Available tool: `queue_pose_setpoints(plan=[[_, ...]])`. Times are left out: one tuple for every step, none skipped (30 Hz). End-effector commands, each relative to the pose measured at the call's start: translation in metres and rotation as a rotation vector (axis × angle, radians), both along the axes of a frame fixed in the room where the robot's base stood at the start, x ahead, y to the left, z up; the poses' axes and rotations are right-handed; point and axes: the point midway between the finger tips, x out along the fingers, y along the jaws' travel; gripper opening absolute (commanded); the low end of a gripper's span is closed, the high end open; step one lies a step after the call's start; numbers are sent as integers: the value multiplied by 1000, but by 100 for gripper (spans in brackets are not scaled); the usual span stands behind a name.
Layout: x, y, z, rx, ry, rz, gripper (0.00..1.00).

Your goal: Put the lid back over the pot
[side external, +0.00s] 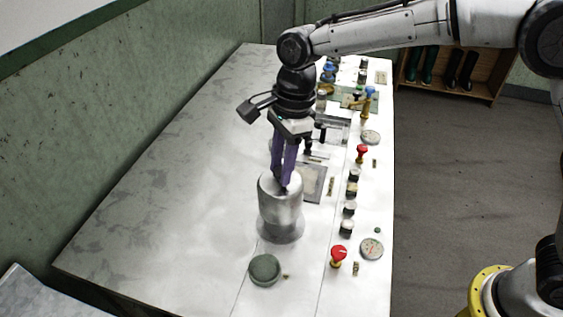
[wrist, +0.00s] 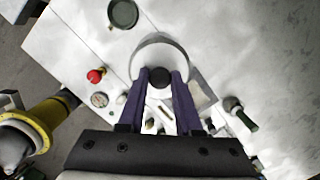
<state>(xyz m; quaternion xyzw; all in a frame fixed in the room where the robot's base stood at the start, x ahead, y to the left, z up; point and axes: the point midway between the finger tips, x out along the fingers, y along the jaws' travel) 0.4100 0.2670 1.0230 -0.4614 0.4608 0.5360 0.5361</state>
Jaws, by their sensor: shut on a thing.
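A shiny silver cylinder, the pot (side external: 281,213), stands upright on the white worktop with a wider round foot or reflection at its base. Its round top, the lid (side external: 268,184), is pale metal and also shows in the wrist view (wrist: 160,52). A black knob (wrist: 159,78) stands at the lid's centre. My gripper (side external: 284,184) points down from above, its two purple fingers shut on the knob; it also shows in the wrist view (wrist: 159,83). The lid looks level and in line with the pot. I cannot tell whether a small gap lies between them.
A grey-green round dish (side external: 265,269) lies in front of the pot. To the right are a red knob (side external: 338,254), a round dial (side external: 371,248) and a row of black knobs (side external: 349,208). The worktop's left side is clear. A green wall borders it.

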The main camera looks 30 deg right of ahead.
Motion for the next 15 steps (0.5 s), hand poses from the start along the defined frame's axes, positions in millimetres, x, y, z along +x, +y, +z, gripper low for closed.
queue_pose_setpoints(plan=[[0,0,-1,0,0,0,0],[0,0,-2,0,0,0,0],[0,0,-3,0,1,0,0],[0,0,-4,0,1,0,0],[0,0,-5,0,1,0,0],[0,0,-6,0,1,0,0],[0,0,-7,0,0,0,0],[0,0,-7,0,0,0,0],[0,0,-9,0,0,0,0],[0,0,-9,0,0,0,0],[0,0,-10,0,0,0,0],[0,0,-11,0,0,0,0],[0,0,-12,0,0,0,0],[0,0,-13,0,0,0,0],[0,0,-14,0,1,0,0]])
